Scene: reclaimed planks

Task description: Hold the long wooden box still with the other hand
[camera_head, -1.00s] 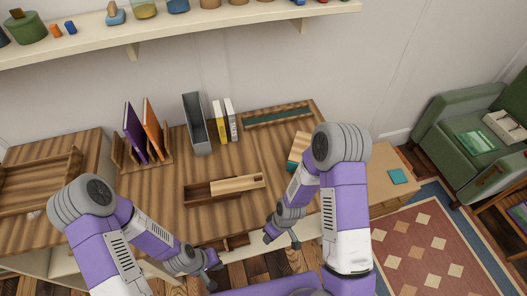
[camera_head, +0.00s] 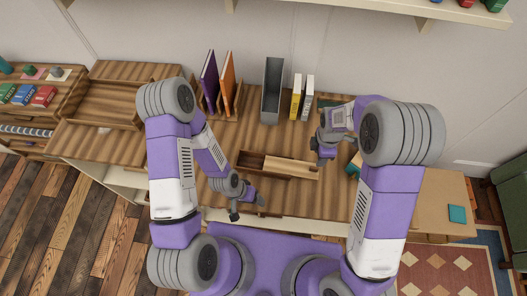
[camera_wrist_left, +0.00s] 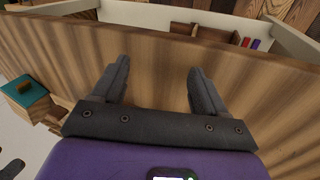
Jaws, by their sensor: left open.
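The long wooden box (camera_head: 277,174) lies on the plank desk in the head view. Its left part is an open dark compartment, and a paler lid (camera_head: 294,168) covers its right part. My left gripper (camera_head: 248,207) is open and empty by the desk's front edge, in front of the box's left end and apart from it. In the left wrist view the open fingers (camera_wrist_left: 159,68) have only wood behind them; I cannot make out the box there. My right gripper (camera_head: 323,158) is above the desk, behind and right of the box; its jaws are too small to read.
Behind the box stand a grey holder (camera_head: 272,92), a yellow book (camera_head: 296,97) and a white book (camera_head: 308,99). A rack holds a purple book (camera_head: 209,82) and an orange book (camera_head: 227,84). A teal-topped block (camera_head: 355,166) lies close to the right arm.

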